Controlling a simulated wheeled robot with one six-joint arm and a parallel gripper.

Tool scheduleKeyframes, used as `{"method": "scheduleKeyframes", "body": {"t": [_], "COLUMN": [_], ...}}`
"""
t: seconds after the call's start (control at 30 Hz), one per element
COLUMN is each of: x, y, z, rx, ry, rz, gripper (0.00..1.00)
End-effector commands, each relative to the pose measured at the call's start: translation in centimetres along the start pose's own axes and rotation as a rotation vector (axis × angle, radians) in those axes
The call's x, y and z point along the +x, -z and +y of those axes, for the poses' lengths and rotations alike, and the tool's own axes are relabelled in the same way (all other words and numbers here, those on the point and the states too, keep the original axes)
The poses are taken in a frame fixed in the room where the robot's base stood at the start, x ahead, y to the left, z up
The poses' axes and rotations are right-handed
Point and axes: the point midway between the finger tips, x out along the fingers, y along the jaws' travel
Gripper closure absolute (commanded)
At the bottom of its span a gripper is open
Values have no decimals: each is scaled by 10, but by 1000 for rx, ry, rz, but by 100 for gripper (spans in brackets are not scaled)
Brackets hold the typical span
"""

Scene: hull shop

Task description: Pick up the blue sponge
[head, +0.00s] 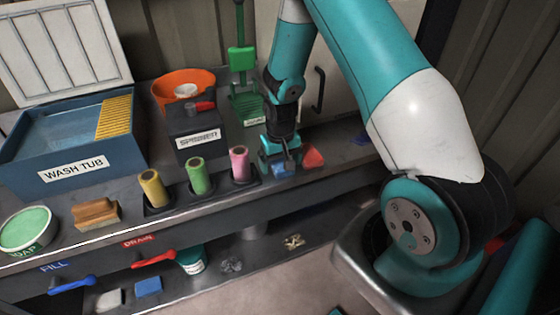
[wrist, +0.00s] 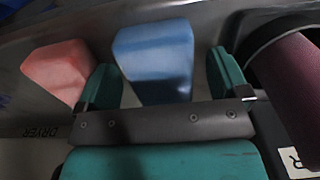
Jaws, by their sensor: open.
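A blue sponge-like block (head: 284,169) lies on the counter right of the pink roll, under my gripper (head: 278,157). In the wrist view the blue block (wrist: 156,60) shows between the two teal fingers of my gripper (wrist: 164,85), with a gap on each side. The fingers are open and hold nothing. A second blue block (head: 148,286) lies on the lower shelf, far from my gripper.
A red block (head: 313,156) lies just right of the blue one; it also shows in the wrist view (wrist: 57,70). The pink roll (head: 239,163) stands close on the left. A blue wash tub (head: 75,168) and a black box labelled spinner (head: 197,139) stand further left.

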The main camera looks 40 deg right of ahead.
Motion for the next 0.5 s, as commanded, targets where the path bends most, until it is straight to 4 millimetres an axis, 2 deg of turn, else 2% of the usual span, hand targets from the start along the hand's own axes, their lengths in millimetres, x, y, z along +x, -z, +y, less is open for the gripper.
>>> {"method": "scheduleKeyframes", "body": {"t": [0.23, 0.47, 0.5], "x": [2, 2, 2], "y": [0, 0, 0], "z": [0, 0, 0], "rx": [0, 0, 0], "ry": [0, 0, 0], "rz": [1, 0, 0], "gripper": [6, 59, 59]}}
